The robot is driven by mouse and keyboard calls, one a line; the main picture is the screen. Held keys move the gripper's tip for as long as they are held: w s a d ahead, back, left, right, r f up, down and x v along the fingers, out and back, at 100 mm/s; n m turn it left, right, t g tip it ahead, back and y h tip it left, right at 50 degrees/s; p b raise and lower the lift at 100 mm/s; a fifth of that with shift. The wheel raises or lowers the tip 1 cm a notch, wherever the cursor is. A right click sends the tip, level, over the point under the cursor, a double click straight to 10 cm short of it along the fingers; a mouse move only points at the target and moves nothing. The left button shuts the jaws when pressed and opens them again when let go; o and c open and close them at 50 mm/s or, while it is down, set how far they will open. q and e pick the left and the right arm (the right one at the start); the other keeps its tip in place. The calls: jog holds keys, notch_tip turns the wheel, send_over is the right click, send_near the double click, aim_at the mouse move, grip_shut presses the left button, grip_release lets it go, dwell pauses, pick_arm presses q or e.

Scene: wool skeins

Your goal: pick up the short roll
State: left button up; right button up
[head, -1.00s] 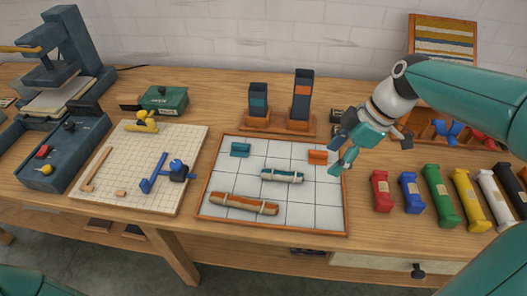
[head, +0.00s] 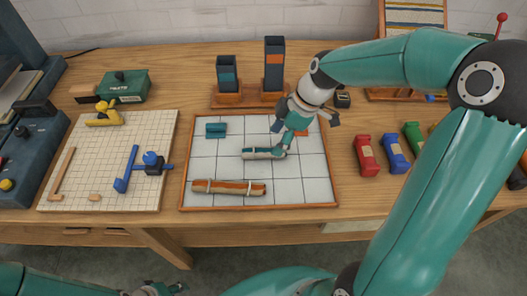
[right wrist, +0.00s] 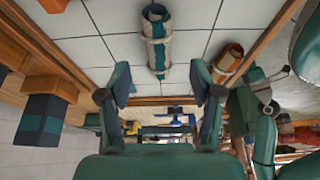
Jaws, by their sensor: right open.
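The short roll (head: 257,154), teal and cream with pale ties, lies on the grid-marked board (head: 305,185), right of its middle. It also shows in the right wrist view (right wrist: 157,45), ahead of the fingertips. A longer orange-brown roll (head: 229,188) lies nearer the front edge. My right gripper (head: 282,138) is at the short roll's right end in the head view and partly covers that end. In the right wrist view its fingers (right wrist: 163,82) are apart with nothing between them. Part of my left gripper (head: 160,289) shows at the bottom edge; its fingers are unclear.
A cream pegboard (head: 90,180) is at the left.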

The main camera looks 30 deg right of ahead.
aim_at(269, 148)
jog(key=shift+p+x, duration=0.4)
jog(key=shift+x, duration=2.45)
jog(key=shift+w+d, duration=0.1)
jog(key=shift+w, duration=0.1)
jog(key=c, duration=1.1)
